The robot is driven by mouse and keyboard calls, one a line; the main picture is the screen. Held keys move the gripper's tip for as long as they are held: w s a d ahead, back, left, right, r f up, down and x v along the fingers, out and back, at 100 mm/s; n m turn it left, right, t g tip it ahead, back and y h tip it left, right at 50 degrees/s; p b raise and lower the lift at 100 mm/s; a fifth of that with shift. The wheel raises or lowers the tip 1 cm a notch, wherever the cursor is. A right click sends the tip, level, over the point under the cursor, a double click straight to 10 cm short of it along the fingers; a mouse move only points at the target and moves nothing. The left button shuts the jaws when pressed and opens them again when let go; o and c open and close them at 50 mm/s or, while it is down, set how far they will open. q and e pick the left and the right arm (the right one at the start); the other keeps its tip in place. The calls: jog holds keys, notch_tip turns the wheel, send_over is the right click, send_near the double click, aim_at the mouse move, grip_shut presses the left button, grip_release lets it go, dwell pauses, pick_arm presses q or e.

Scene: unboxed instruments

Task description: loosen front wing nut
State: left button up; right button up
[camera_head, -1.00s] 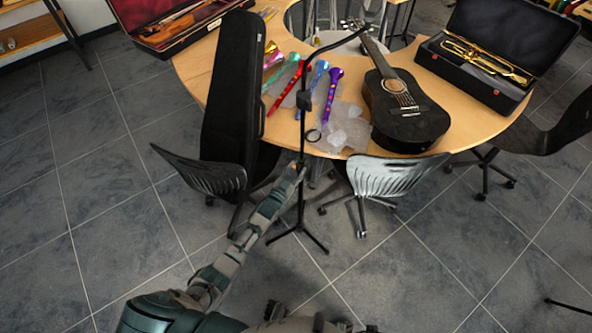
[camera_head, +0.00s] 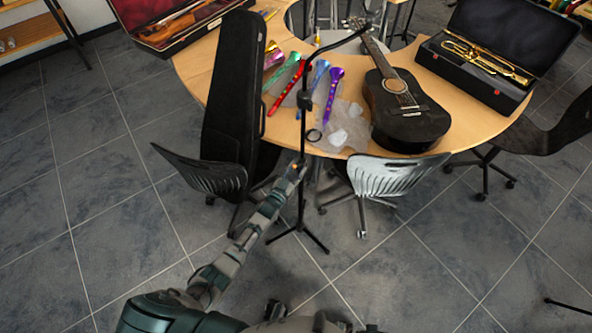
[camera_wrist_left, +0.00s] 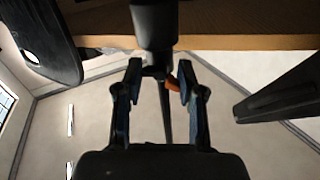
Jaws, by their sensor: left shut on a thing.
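A black stand (camera_head: 304,130) with a tripod base stands upright on the floor in front of the table, its bent top arm reaching right. My left gripper (camera_head: 297,172) is at its column, below the table edge. In the left wrist view, my left gripper (camera_wrist_left: 161,85) has its fingers either side of the stand's joint, below the thick black tube (camera_wrist_left: 154,25). The finger contact is partly hidden. My right gripper is not seen.
A curved wooden table (camera_head: 195,65) holds a black guitar (camera_head: 405,115), several colourful horns and a trumpet case (camera_head: 475,60). A tall black case (camera_head: 232,90) leans at the table. Chairs (camera_head: 390,175) flank the stand. The floor at left is clear.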

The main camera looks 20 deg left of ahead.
pick_arm(q)
jog(key=shift+s+d+f, duration=0.15)
jog(key=shift+s+f, duration=0.05)
jog(key=shift+f, duration=0.25)
dwell(0.3)
jog(key=o, duration=1)
jog(key=shift+o, duration=0.2)
jog(key=shift+w+r, duration=0.1)
jog(key=shift+r, duration=0.15)
jog(key=v, duration=1.2)
